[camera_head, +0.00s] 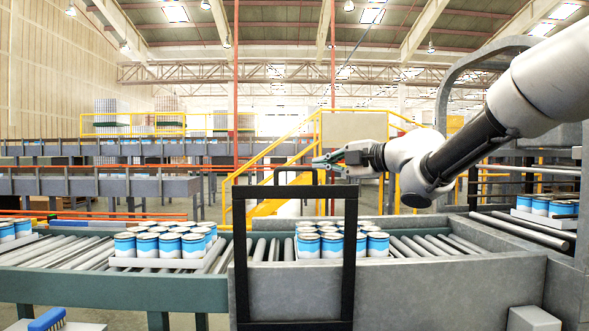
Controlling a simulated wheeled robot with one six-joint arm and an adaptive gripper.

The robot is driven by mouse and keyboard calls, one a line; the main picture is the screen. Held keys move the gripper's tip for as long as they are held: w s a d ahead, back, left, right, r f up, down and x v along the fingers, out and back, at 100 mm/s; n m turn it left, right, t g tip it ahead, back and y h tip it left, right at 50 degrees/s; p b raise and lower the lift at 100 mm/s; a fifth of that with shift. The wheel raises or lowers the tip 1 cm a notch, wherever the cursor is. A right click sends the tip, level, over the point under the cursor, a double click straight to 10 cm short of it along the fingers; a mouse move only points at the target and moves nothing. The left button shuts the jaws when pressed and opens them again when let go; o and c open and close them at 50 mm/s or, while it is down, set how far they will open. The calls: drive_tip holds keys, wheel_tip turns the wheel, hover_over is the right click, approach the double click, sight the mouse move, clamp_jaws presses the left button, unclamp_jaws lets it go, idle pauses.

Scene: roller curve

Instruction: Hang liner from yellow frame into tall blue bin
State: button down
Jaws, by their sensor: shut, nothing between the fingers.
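My gripper (317,163) reaches in from the right, shut and empty, with its fingers pointing left. It appears just above and right of the handle of a black upright rectangular frame (350,250). I cannot tell whether they touch or how far apart they are in depth. The black frame is open in the middle, and the conveyor shows through it. I see no liner and no tall blue bin.
A roller conveyor (75,250) crosses the view, carrying trays of blue and white cans (165,243). A grey metal side wall (440,290) stands at the front right. A blue brush (47,320) lies at lower left. More conveyors run behind.

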sight(298, 168)
drive_tip(key=x, duration=0.4)
drive_tip(key=w+d+x, duration=0.1)
drive_tip(key=x, duration=0.7)
drive_tip(key=shift+w+d+f, duration=0.2)
drive_tip(key=shift+w+d, duration=0.2)
drive_tip(key=shift+d, duration=0.05)
drive_tip(key=shift+w, duration=0.4)
drive_tip(key=w, duration=0.5)
drive_tip(key=shift+r, duration=0.35)
drive_tip(key=shift+w+d+r, duration=0.1)
drive_tip(key=shift+d+r, duration=0.1)
